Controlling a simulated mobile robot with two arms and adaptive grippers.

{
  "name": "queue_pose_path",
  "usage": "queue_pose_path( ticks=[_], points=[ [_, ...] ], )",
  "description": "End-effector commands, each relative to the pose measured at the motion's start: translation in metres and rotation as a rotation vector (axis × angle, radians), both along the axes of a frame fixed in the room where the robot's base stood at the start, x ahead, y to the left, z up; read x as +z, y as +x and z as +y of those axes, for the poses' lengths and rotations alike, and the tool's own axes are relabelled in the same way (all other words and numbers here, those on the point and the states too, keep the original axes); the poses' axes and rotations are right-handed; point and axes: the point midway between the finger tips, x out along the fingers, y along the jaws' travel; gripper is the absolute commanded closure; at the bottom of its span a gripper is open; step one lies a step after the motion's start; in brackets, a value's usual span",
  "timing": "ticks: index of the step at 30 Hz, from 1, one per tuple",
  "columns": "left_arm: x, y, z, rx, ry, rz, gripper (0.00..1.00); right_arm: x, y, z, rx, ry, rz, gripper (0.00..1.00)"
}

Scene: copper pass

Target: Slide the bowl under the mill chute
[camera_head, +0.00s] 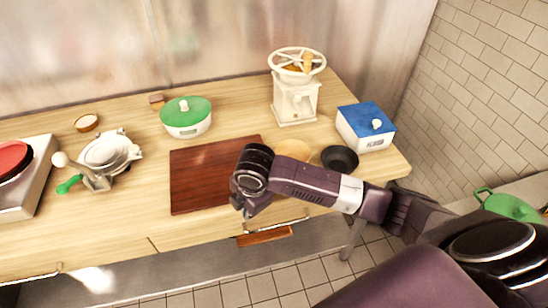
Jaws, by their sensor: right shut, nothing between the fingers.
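The white mill (295,104) with a hand wheel on top stands at the back right of the wooden counter. Its chute is too small to make out clearly. A dark bowl (340,158) sits in front of it to the right, just behind my right arm. My left gripper is out of view.
A dark red board (195,180) lies mid-counter. A blue-lidded white box (366,127) stands right of the mill, a green-lidded pot (186,117) left of it. A metal press (104,155) and a burner (27,180) are at left.

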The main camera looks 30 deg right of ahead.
Motion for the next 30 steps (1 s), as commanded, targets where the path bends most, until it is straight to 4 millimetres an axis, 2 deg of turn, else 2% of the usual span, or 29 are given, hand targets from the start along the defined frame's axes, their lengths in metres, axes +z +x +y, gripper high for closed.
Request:
queue_pose_path(
  ticks=[5, 12, 15, 18, 23, 30],
  points=[
    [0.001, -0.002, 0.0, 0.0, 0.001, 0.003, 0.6, 0.02, 0.022, -0.032, 0.101, -0.097, 0.008, 1.0],
    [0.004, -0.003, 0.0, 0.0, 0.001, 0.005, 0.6, 0.066, 0.054, -0.1, 0.246, -0.261, 0.056, 1.0],
    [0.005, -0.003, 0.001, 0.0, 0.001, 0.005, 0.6, 0.083, 0.061, -0.124, 0.287, -0.306, 0.081, 1.0],
    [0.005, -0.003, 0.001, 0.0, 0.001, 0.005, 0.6, 0.093, 0.064, -0.139, 0.308, -0.33, 0.099, 1.0],
    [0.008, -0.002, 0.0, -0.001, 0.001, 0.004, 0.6, 0.094, 0.065, -0.147, 0.322, -0.341, 0.111, 1.0],
    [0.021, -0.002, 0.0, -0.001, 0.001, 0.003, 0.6, 0.059, 0.07, -0.156, 0.319, -0.34, 0.114, 1.0]
  ],
)
